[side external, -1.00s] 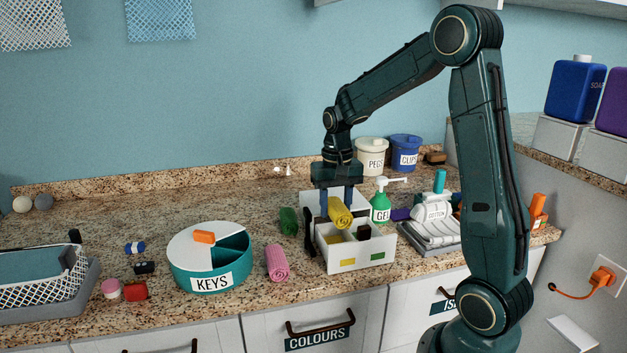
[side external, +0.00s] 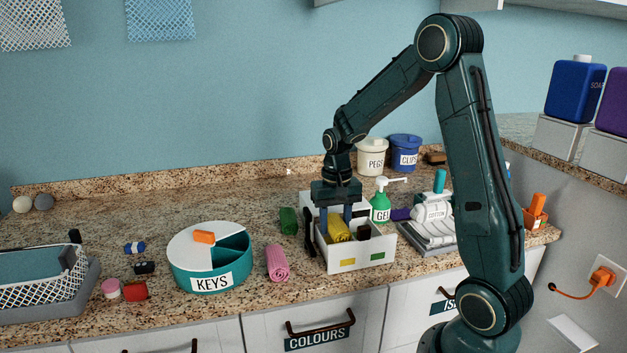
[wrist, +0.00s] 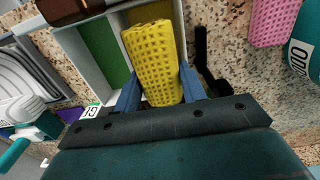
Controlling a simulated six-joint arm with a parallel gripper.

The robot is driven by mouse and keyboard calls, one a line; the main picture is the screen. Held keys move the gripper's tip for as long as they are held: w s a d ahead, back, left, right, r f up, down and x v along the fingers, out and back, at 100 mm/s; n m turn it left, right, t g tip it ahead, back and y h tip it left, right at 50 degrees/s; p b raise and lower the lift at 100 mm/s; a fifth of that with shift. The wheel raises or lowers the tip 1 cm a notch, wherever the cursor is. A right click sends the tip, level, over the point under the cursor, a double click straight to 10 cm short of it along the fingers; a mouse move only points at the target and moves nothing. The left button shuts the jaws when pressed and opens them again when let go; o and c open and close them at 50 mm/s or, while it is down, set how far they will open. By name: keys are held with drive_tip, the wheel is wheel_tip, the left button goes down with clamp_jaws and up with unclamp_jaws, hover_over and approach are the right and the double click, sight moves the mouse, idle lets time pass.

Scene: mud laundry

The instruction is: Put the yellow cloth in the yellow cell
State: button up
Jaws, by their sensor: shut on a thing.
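The yellow cloth (side external: 338,229) is a rolled, waffle-textured piece. My gripper (side external: 336,216) points down and is shut on it; in the wrist view the blue fingers (wrist: 160,88) press on both sides of the yellow cloth (wrist: 155,60). The cloth is low in the white divided box (side external: 362,262), over its left part, whose front carries a yellow label (side external: 348,262); a green label (side external: 378,256) marks the cell to the right. Whether the cloth touches the cell floor is hidden.
A pink roll (side external: 277,263) and a green roll (side external: 288,221) lie left of the box. A green pump bottle (side external: 381,205) stands behind it, and a round KEYS container (side external: 211,279) farther left.

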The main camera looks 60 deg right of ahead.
sight(335, 219)
drive_tip(key=shift+f, duration=0.35)
drive_tip(key=o, duration=1)
drive_tip(key=shift+s, duration=0.1)
drive_tip(key=shift+o, duration=0.3)
drive_tip(key=shift+a+f, duration=0.1)
wheel_tip(335, 219, up, 14)
drive_tip(key=shift+f, duration=0.2)
